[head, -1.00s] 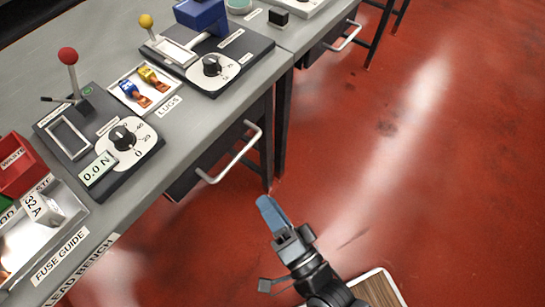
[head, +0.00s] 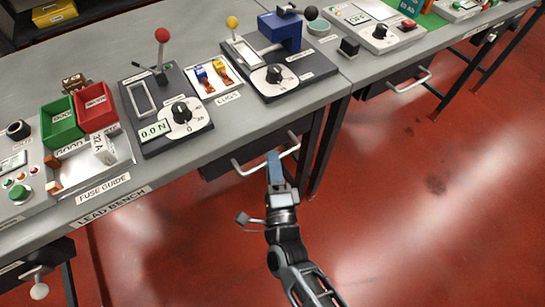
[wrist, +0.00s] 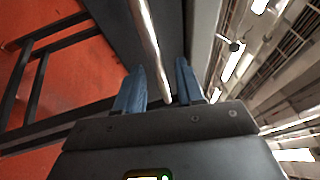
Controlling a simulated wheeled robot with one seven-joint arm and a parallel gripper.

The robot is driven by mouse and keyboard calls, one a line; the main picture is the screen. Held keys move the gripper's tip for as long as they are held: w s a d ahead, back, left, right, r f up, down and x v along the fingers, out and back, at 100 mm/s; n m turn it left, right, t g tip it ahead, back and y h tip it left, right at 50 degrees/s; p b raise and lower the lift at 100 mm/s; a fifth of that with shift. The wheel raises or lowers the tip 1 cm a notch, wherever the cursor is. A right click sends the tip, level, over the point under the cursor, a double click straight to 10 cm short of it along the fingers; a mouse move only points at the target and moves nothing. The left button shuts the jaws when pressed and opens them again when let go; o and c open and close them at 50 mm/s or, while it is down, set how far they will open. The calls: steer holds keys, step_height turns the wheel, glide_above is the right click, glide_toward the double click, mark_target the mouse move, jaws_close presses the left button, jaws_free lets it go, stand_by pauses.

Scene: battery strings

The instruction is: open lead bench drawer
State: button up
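The lead bench (head: 150,178) is grey, with a LEAD BENCH label on its front edge. Its dark drawer (head: 222,163) sits under the top and looks shut, with a pale bar handle (head: 250,171) across its front. My gripper (head: 274,157) is at the handle, its blue fingers overlapping the bar in the head view. In the wrist view the handle (wrist: 150,40) runs between the two blue fingers (wrist: 160,88), which are apart with a gap on the left side. The finger contact with the bar cannot be made out.
On the bench top are a force gauge block (head: 165,110), a lugs tray (head: 215,80), red (head: 97,105) and green (head: 62,125) bins. A second bench with its own drawer handle (head: 410,83) stands to the right. Dark legs (head: 322,150) stand right of the drawer. Red floor (head: 420,210) is clear.

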steer(key=shift+w+a+r, duration=0.15)
steer(key=shift+w, duration=0.55)
steer(key=shift+c, duration=0.5)
jaws_close()
